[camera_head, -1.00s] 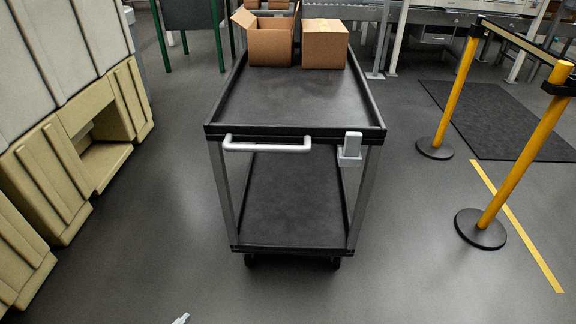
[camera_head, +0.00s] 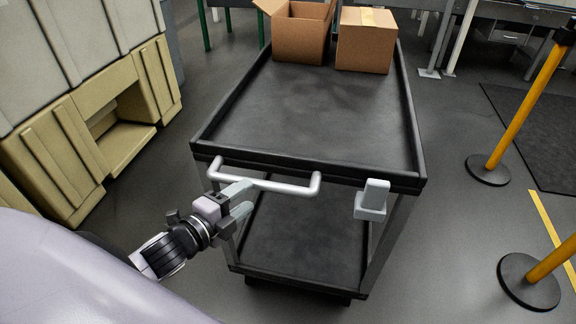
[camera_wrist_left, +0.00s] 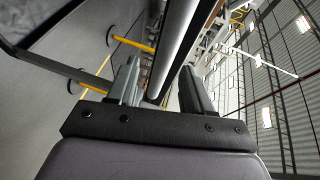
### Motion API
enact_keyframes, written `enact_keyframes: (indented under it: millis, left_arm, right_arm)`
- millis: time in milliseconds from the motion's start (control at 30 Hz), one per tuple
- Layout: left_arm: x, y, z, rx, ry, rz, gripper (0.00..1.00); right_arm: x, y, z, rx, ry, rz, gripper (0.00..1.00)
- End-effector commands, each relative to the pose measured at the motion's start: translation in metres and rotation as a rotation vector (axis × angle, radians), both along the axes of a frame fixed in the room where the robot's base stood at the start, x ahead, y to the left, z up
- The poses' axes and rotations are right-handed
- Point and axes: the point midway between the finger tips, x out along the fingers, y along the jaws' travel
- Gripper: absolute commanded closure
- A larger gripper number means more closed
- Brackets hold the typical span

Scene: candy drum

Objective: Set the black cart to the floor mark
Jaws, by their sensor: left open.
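The black cart (camera_head: 310,115) stands in front of me with a silver push handle (camera_head: 265,184) on its near edge. My left gripper (camera_head: 241,199) is at the left part of this handle. Its jaws are open. In the left wrist view the handle bar (camera_wrist_left: 172,50) appears between the two fingers of the left gripper (camera_wrist_left: 160,88), with gaps beside it. A yellow line (camera_head: 548,218) lies on the floor to the right; I cannot tell whether it is the floor mark. My right gripper is out of view.
An open cardboard box (camera_head: 298,40) and a closed box (camera_head: 366,42) sit at the cart's far end. A grey holder (camera_head: 372,200) is on its near edge. Beige cabinets (camera_head: 75,135) stand left. Yellow posts (camera_head: 527,105) with black bases stand right, near a dark mat (camera_head: 540,130).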

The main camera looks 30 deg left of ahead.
Motion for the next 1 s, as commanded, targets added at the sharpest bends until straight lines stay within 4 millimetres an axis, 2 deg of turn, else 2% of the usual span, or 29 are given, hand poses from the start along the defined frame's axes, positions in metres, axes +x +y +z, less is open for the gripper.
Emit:
enact_keyframes:
  millis: [267,700,1000]
  left_arm:
    - [0.013,0.0,0.002,0.031,-0.017,-0.008,0.49]
    - [0.061,-0.008,-0.007,0.028,-0.015,-0.007,0.49]
    - [0.072,-0.01,-0.01,0.027,-0.014,-0.008,0.49]
  right_arm:
    - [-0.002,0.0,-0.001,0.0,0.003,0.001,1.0]
    - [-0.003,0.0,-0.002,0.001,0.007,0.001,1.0]
    - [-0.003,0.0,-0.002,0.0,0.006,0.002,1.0]
